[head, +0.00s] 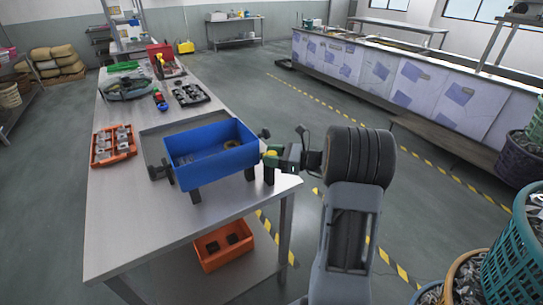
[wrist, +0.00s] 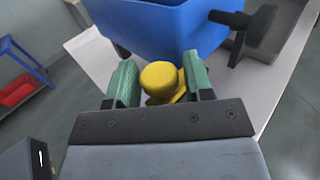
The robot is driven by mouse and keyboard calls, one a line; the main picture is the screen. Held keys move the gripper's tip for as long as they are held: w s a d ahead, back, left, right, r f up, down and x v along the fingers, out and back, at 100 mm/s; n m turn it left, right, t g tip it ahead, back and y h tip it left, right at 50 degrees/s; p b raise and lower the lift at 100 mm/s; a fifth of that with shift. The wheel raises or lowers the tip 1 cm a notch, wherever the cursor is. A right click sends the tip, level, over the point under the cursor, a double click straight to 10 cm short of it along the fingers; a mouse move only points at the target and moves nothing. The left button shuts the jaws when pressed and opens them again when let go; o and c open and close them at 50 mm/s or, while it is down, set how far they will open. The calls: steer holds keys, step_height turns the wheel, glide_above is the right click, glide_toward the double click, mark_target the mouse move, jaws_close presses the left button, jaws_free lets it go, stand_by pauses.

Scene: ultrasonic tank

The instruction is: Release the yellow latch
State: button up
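The yellow latch (wrist: 160,78) is a rounded yellow knob with a yellow part below it, at the near end of the blue tank. In the head view the blue tank (head: 212,154) stands on dark feet on the workbench; it fills the top of the wrist view (wrist: 165,30). My gripper (wrist: 160,72) has green fingers, one on each side of the knob. It looks open, with narrow gaps beside the knob; contact is not clear. In the head view my gripper (head: 276,156) is at the tank's right end and mostly hides the latch.
The metal workbench (head: 118,215) also carries an orange tray (head: 113,146) of parts and a dark tray (head: 189,93). An orange bin (head: 222,246) is on the lower shelf. A dark handle (wrist: 232,18) sticks out from the tank. Baskets stand at right.

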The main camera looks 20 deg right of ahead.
jaws_close()
steer(key=shift+s+p, duration=0.3)
steer(key=shift+s, duration=0.2)
steer(key=shift+c, duration=0.6)
jaws_free()
steer(key=shift+f, duration=0.1)
steer(key=shift+o, duration=1.4)
steer(key=shift+s+d, duration=0.15)
steer(key=shift+o, duration=0.7)
steer(key=b+v, duration=0.1)
steer(key=v, duration=1.2)
steer(key=shift+s+d+b, duration=0.2)
steer(key=shift+s+b, duration=0.05)
steer(key=shift+b, duration=0.15)
